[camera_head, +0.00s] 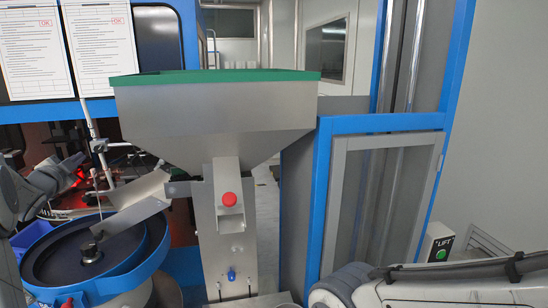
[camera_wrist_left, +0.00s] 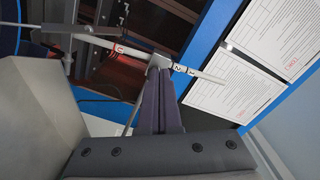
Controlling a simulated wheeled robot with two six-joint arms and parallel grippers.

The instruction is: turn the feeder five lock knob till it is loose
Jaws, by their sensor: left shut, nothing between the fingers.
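My left gripper (camera_head: 78,162) reaches in from the left in the head view, over the bowl feeder. In the left wrist view its two dark fingers (camera_wrist_left: 160,95) are shut together with nothing between them. Their tips lie at a pale rod with number marks (camera_wrist_left: 185,69); I cannot tell whether they touch it. A red knob (camera_head: 229,199) is on the front of the hopper's chute, and a blue knob (camera_head: 232,274) is lower on its column. A small dark knob (camera_head: 92,251) stands in the bowl. I see no label saying which is feeder five's lock knob. My right gripper is not in view.
The steel hopper (camera_head: 215,110) with a green rim stands in the middle. A sloping metal chute (camera_head: 140,205) hangs over the blue bowl (camera_head: 150,262). Blue frame posts and a glazed panel (camera_head: 375,215) are at the right. Paper sheets (camera_head: 100,45) hang at the upper left.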

